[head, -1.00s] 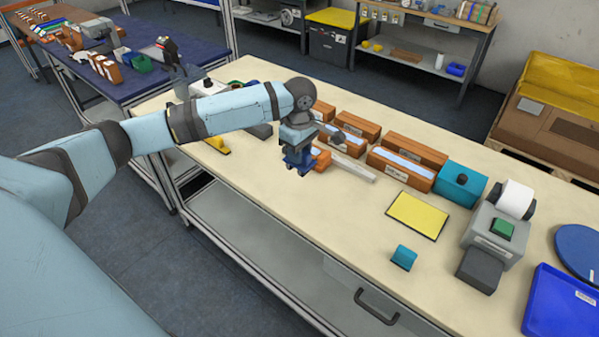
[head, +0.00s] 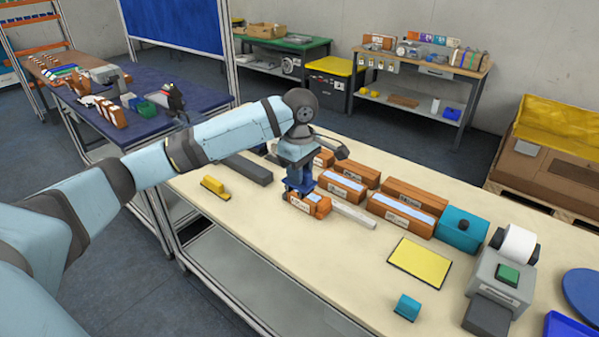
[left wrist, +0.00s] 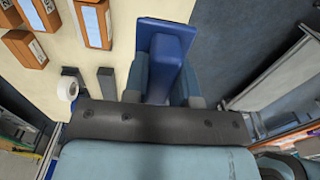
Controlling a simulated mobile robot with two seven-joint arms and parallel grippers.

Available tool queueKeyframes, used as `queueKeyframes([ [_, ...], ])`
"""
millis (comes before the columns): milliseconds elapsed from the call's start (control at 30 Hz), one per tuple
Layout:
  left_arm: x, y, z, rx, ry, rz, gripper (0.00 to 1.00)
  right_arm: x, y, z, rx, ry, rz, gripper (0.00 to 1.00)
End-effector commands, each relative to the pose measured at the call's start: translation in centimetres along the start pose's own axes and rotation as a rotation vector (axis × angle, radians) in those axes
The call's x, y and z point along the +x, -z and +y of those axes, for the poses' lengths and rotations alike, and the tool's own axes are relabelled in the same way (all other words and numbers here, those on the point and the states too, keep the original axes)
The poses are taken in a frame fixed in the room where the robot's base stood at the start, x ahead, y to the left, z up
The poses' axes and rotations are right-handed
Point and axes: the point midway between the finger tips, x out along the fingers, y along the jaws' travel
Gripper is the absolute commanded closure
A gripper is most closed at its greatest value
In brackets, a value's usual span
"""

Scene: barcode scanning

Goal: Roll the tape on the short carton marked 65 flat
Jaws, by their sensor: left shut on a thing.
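My left gripper (head: 298,170) is shut on a blue tool (head: 299,187) and points down at the bench. The tool fills the space between the fingers in the left wrist view (left wrist: 165,60). A short orange-brown carton (head: 318,208) with a white label lies directly below the tool in the head view. The label's number is too small to read. The tool covers part of the carton's left end, and I cannot tell whether they touch. My right gripper is out of view.
Longer brown cartons (head: 405,209) stand behind and to the right. A pale bar (head: 353,214) lies beside the short carton. A yellow mat (head: 420,262) and a teal box (head: 462,230) are further right. The bench front is mostly clear.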

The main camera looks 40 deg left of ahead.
Motion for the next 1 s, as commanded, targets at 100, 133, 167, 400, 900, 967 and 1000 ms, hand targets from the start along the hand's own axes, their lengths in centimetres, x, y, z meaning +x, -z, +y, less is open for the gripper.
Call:
queueKeyframes([
  [100, 0.2, 0.6, 1.1, -0.006, -0.005, -0.004, 1.00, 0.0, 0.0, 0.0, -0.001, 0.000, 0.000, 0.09],
  [133, 0.4, 0.8, 1.7, -0.007, -0.007, -0.006, 1.00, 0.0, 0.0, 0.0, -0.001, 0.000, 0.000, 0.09],
  [167, 0.6, 1.2, 2.5, -0.010, -0.010, -0.008, 1.00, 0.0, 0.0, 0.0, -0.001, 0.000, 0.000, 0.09],
  [400, 3.4, 6.1, 9.5, -0.020, -0.025, -0.015, 1.00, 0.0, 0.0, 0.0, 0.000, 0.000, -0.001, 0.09],
  [900, 8.7, 11.6, 14.3, 0.005, 0.001, 0.000, 1.00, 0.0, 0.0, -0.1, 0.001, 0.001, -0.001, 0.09],
  [967, 9.2, 11.6, 14.3, 0.006, 0.002, 0.001, 1.00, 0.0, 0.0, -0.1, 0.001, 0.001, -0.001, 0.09],
  [1000, 9.5, 11.6, 14.3, 0.006, 0.002, 0.000, 1.00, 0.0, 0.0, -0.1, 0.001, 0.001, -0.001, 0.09],
])
